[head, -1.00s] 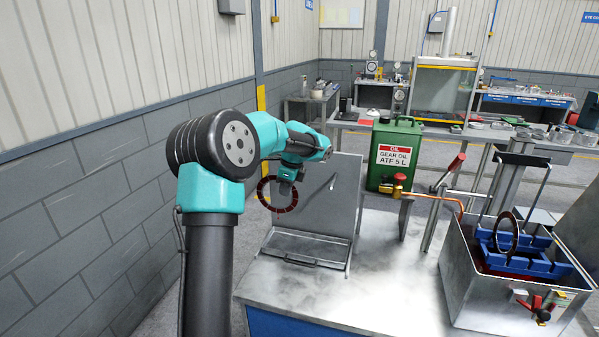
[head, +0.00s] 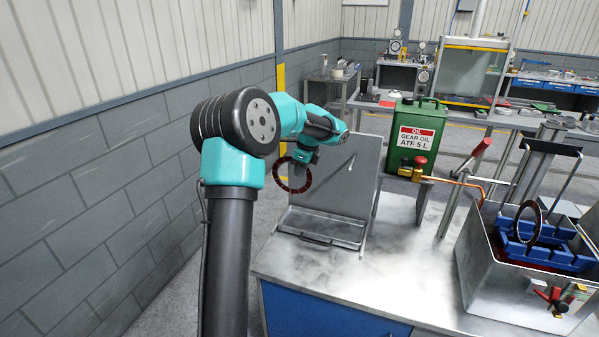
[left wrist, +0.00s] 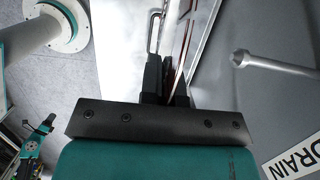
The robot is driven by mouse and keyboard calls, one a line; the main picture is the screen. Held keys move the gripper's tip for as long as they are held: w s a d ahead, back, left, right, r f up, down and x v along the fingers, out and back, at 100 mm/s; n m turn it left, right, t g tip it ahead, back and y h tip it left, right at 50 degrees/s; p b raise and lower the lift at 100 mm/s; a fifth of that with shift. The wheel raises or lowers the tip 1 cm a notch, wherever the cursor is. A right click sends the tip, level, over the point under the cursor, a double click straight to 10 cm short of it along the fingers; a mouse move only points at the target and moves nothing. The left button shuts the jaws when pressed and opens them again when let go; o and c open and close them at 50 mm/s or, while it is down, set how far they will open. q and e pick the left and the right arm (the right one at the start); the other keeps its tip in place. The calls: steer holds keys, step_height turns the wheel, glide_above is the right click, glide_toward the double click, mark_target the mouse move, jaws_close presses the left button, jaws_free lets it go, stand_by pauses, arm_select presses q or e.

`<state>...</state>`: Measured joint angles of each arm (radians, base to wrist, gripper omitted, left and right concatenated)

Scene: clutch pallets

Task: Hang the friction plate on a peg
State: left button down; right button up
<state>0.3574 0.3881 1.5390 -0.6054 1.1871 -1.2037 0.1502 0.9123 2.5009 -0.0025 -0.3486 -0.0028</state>
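The friction plate (head: 281,184), a thin dark reddish ring, hangs from my left gripper (head: 299,168) in the head view. The gripper is shut on its upper rim and holds it upright, in front of the grey upright board (head: 366,182). In the left wrist view the plate (left wrist: 184,50) shows nearly edge-on between the fingers (left wrist: 165,85). A pale peg (head: 351,162) sticks out of the board, right of the plate and apart from it; it also shows in the left wrist view (left wrist: 272,66). A small teal and black part there seems to be my right gripper (left wrist: 46,122); its jaws are unclear.
Under the board is a shallow tray (head: 322,227) with a front handle. A green oil can (head: 415,137) stands behind, to the right. A metal bin (head: 500,290) at the right holds a blue rack (head: 553,253) with another ring. The bench between (head: 400,265) is clear.

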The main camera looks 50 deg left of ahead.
arm_select(q)
steer(key=w+a+f, duration=0.1)
steer(key=w+a, duration=0.3)
steer(key=w, duration=0.4)
steer(key=shift+w+a+f, duration=0.3)
steer(key=shift+f, duration=0.05)
stand_by(1.3)
steer(key=c, duration=1.3)
jaws_free()
steer(key=shift+o, duration=0.2)
steer(key=shift+r, duration=0.1)
steer(key=v, duration=0.6)
steer(key=shift+d+r, duration=0.2)
steer(key=shift+r, duration=0.15)
